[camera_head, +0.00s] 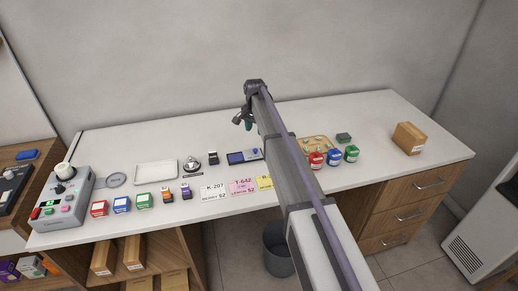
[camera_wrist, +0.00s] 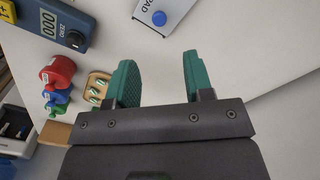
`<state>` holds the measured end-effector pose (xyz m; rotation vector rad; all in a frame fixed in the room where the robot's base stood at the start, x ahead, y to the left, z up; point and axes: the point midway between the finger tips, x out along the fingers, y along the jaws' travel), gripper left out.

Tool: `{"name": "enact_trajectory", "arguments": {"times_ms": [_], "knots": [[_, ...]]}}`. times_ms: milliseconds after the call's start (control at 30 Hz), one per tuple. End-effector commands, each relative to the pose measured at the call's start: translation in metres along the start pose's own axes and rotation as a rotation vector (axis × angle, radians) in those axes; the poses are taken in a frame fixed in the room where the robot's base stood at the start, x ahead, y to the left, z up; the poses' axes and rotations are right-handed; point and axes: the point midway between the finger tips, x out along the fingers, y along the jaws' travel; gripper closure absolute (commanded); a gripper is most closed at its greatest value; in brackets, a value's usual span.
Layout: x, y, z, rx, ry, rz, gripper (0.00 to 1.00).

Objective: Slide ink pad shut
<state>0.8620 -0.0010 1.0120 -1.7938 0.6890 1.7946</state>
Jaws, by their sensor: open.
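The ink pad (camera_head: 236,158) lies on the white counter near its middle, its blue pad surface exposed at the left and a grey lid (camera_head: 253,154) at the right. My gripper (camera_head: 247,122) is above the counter, behind the ink pad in the head view. Its green fingers (camera_wrist: 158,62) are apart with nothing between them in the wrist view.
Red, blue and green containers (camera_head: 333,158) stand beside a tan tray (camera_head: 318,142), partly behind my arm. A cardboard box (camera_head: 409,138) is at the right. A white tray (camera_head: 156,172) and round black-and-white item (camera_head: 192,166) lie left of the pad. Labelled cards (camera_head: 213,191) lie in front.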

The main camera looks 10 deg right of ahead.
Motion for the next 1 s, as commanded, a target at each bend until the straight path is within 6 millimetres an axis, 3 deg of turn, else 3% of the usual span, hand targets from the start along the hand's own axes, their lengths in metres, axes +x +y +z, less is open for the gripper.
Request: {"name": "enact_trajectory", "arguments": {"times_ms": [300,433,767,1000], "knots": [[0.078,0.000,0.000,-0.002,0.000,0.000,0.53],[0.099,0.000,0.000,-0.002,0.000,0.000,0.53],[0.101,0.001,0.000,-0.003,0.000,0.000,0.53],[0.101,0.001,0.000,-0.003,0.000,0.000,0.74]]}}
